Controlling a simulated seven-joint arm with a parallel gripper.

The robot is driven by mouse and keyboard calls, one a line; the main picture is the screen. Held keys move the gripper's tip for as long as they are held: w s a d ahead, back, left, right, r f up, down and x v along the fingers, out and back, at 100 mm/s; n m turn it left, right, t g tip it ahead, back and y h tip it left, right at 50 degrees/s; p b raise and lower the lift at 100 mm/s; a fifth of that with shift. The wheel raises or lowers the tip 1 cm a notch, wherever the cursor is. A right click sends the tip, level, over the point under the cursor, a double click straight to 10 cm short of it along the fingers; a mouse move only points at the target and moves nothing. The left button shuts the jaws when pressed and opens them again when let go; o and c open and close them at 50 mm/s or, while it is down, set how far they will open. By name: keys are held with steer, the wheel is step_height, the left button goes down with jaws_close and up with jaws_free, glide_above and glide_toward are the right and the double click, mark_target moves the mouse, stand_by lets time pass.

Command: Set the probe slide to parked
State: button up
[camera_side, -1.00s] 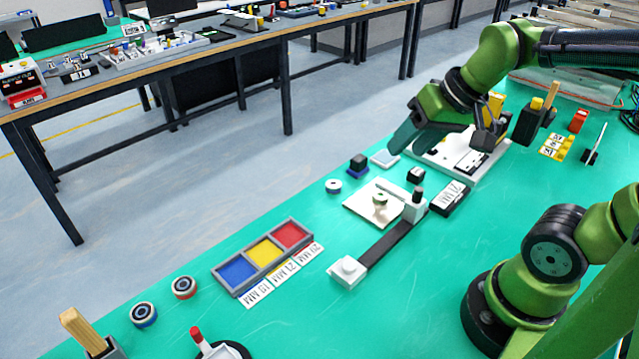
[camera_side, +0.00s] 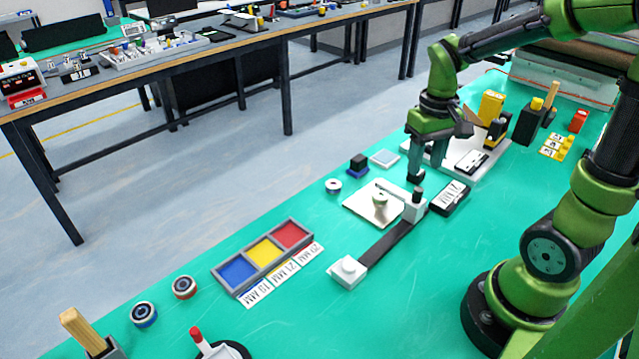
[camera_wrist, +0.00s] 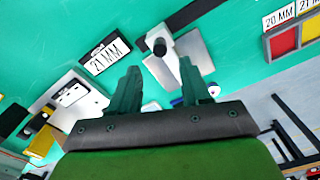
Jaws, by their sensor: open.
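The probe slide's white carriage (camera_side: 414,209) with a black upright knob (camera_side: 418,193) stands at the far end of a dark rail (camera_side: 390,244). A white end block (camera_side: 347,272) closes the near end. The carriage's arm reaches over a pale plate (camera_side: 358,207) bearing a small round ring (camera_side: 379,198). My gripper (camera_side: 415,178) points down above and just behind the knob, apart from it as far as I can tell. In the wrist view, my open, empty gripper (camera_wrist: 160,92) has the knob (camera_wrist: 158,47) ahead of its fingertips.
A black display reading 21 MM (camera_side: 450,198) sits right of the carriage. A tray with blue, yellow and red compartments (camera_side: 240,292) lies left of the rail. A white fixture (camera_side: 485,170) stands behind. The green table right of the rail is clear.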

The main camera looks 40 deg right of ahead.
mark_target(419, 189)
step_height(419, 189, down, 8)
steer(key=shift+f, duration=0.1)
stand_by(0.4)
jaws_close()
